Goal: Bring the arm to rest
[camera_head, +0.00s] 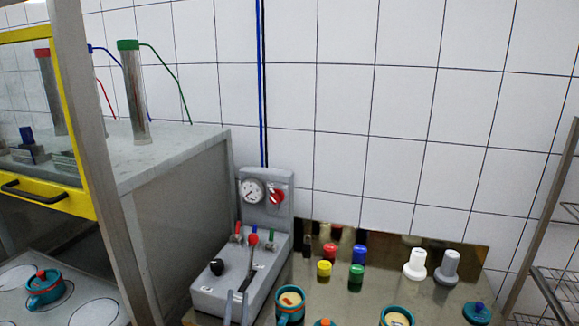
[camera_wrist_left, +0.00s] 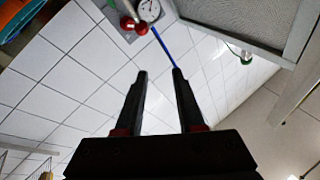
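My left gripper (camera_head: 237,297) shows at the bottom of the head view, in front of the grey control box (camera_head: 216,290). In the left wrist view its two dark fingers (camera_wrist_left: 159,74) stand apart with nothing between them. They point up towards the white tiled wall, and they touch nothing that I can see. The rest of my left arm is out of the head view. My right gripper is in neither view.
The control box carries a gauge (camera_head: 251,191) and a red knob (camera_head: 275,195). Teal pots (camera_head: 290,303) and coloured caps (camera_head: 357,272) stand on the metal counter to its right. A grey cabinet (camera_head: 190,200) stands left; a wire rack (camera_head: 556,275) stands far right.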

